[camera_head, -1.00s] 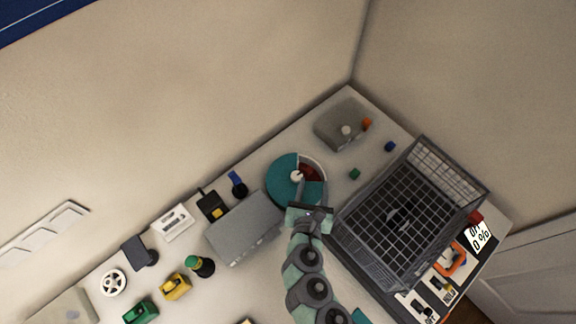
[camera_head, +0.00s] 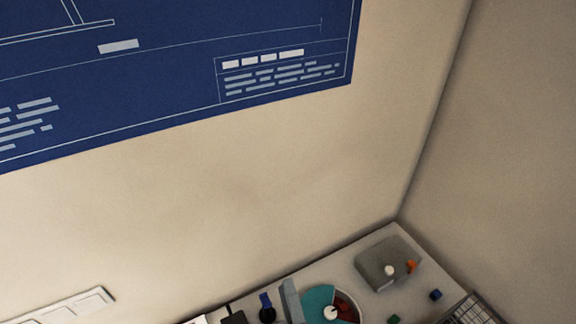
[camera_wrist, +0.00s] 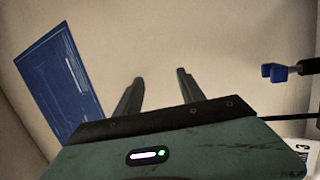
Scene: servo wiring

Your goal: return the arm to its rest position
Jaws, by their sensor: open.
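My gripper (camera_wrist: 160,78) shows in the wrist view with its two dark fingers spread apart and nothing between them. Its fingers point toward the bare beige wall, and the green wrist housing fills the bottom of that view. In the head view, a slim blue-grey upright piece at the bottom edge, left of the teal round dish (camera_head: 317,299), may be part of my arm; I cannot tell. The rest of my arm is out of the head view.
A blue two-pronged piece on a dark rod (camera_wrist: 288,70) is right of my gripper. A blue wall poster (camera_head: 180,70) hangs above. On the table are a grey box (camera_head: 380,268), a blue cube (camera_head: 435,294) and part of a wire basket (camera_head: 474,311).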

